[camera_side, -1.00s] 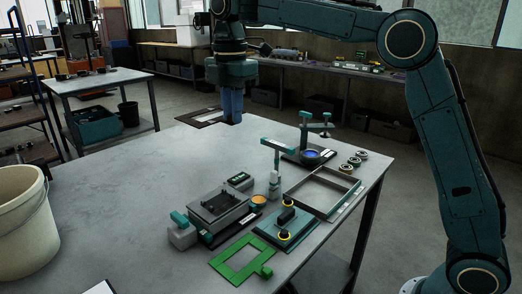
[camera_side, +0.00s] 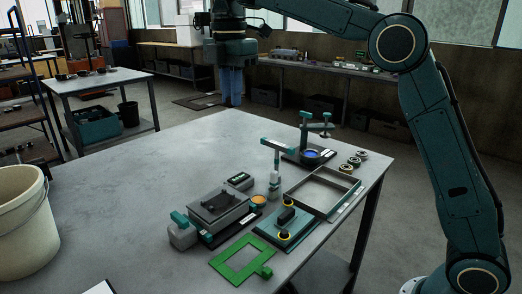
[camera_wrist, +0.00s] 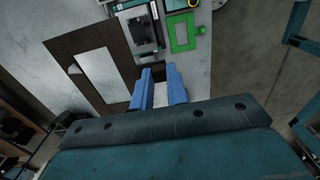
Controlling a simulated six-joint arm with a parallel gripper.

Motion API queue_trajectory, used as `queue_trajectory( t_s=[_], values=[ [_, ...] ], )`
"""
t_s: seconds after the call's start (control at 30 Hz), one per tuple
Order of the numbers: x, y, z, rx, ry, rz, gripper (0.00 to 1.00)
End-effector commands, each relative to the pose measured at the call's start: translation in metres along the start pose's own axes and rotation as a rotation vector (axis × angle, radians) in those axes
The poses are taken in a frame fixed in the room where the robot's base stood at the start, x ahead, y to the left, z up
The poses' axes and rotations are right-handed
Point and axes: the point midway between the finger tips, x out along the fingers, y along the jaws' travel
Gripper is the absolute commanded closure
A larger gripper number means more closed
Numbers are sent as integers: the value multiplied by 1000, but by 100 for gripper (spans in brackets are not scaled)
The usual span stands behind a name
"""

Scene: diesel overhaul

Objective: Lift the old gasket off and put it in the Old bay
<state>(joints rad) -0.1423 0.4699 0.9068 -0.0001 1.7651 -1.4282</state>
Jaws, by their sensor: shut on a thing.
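The old gasket is a thin, dark brown rectangular frame (camera_side: 193,98) with an open middle. In the side view it hangs flat in the air beyond the back edge of the table, left of my fingertips. In the wrist view the gasket (camera_wrist: 117,50) lies left of my blue fingers, with pale table showing through its opening. My gripper (camera_side: 232,104) points down and is shut on the gasket's edge; the fingers (camera_wrist: 160,73) partly hide the grip. A green gasket (camera_side: 240,260) lies flat at the table's front. I cannot read which place is the Old bay.
A grey block fixture (camera_side: 220,208) stands on the table (camera_side: 130,190). An open rectangular tray (camera_side: 322,190), a teal plate with dark parts (camera_side: 287,226) and a small press (camera_side: 313,150) stand to its right. A white bucket (camera_side: 22,220) is at left. The table's left half is mostly clear.

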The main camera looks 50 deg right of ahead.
Motion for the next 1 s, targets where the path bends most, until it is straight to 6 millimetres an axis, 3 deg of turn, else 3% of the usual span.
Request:
queue_trajectory(
  t_s=[0.2, 0.47, 0.67, 1.0],
  values=[
    [-15, 0, 0, 0, 0, 2, 100],
    [-16, -6, 40, 5, 0, 1, 100],
    [-17, -14, 79, 7, 1, 2, 100],
    [-18, -51, 172, 9, 1, 2, 100]
  ],
)
